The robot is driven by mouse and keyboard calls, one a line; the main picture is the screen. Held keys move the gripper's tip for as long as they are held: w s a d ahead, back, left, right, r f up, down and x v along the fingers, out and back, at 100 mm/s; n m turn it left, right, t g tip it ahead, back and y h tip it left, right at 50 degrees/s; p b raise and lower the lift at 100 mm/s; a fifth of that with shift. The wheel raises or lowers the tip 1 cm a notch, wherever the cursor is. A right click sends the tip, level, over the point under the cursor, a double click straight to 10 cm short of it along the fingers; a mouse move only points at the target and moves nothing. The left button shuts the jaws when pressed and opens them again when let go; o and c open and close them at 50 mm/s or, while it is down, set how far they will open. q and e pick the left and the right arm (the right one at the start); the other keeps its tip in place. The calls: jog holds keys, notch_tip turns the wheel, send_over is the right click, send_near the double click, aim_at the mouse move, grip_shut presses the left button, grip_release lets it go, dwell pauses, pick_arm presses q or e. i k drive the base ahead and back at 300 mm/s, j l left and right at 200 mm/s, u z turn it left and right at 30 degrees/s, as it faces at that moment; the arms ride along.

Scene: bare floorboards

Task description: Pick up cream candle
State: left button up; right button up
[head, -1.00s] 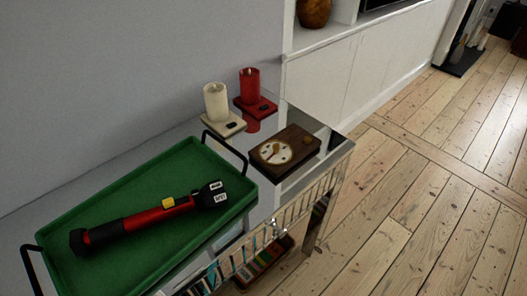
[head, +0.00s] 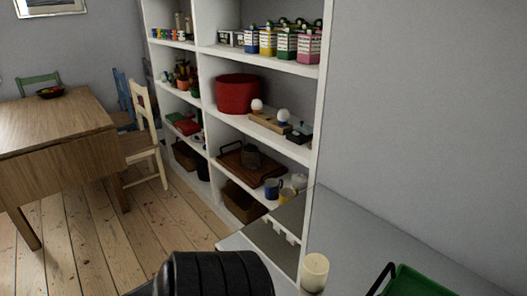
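A cream candle (head: 315,271), a short cylinder with a pale top, is at the bottom of the head view, left of the green tray. Its lower end is close to the frame's bottom edge, and I cannot tell what it rests on or whether anything holds it. A black ribbed part of my own arm shows at the bottom, left of the candle, with a gap between them. The fingers of both my grippers are out of view.
The green tray (head: 425,284) with a black handle is at the lower right. A white shelf unit (head: 205,75) full of objects stands beyond the grey surface (head: 375,235). A wooden table (head: 50,130) and chairs are at the left, with bare floorboards between.

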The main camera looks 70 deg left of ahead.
aim_at(315, 267)
jog(key=u, duration=1.75)
